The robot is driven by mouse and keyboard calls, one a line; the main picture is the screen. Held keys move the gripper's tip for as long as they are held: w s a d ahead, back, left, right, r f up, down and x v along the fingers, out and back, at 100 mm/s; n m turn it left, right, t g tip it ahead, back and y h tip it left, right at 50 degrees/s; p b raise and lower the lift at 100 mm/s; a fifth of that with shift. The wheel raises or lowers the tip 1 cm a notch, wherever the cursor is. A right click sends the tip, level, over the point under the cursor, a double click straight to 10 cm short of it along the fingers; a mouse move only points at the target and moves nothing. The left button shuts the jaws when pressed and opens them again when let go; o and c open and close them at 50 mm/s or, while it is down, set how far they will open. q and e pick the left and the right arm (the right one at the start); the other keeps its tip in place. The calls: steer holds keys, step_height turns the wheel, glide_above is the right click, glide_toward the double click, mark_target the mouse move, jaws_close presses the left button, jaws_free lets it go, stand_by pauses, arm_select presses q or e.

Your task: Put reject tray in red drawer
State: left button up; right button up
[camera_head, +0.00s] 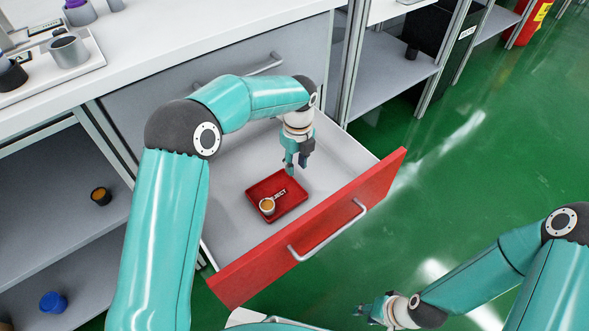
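The red reject tray (259,191) lies inside the pulled-out red drawer, with part of a white label reading "JECT" visible. A small whitish cup with brown contents (267,206) sits in it. The red drawer (320,232) is open, with a light grey inside and a metal handle on its red front. My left gripper (297,166) points down into the drawer at the tray's far edge. I cannot tell whether its fingers touch the rim or how wide they stand. My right gripper (366,311) is low, outside the drawer front, over the green floor; its fingers are too small to read.
A white counter (190,42) runs above the drawer, with a metal cup (69,51) at its left. Another shelf unit (390,70) stands at right. The green floor at right is clear.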

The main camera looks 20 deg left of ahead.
arm_select(q)
step_height(320, 180, up, 6)
steer(key=shift+w+f+p, duration=0.1)
steer(key=shift+p, duration=0.65)
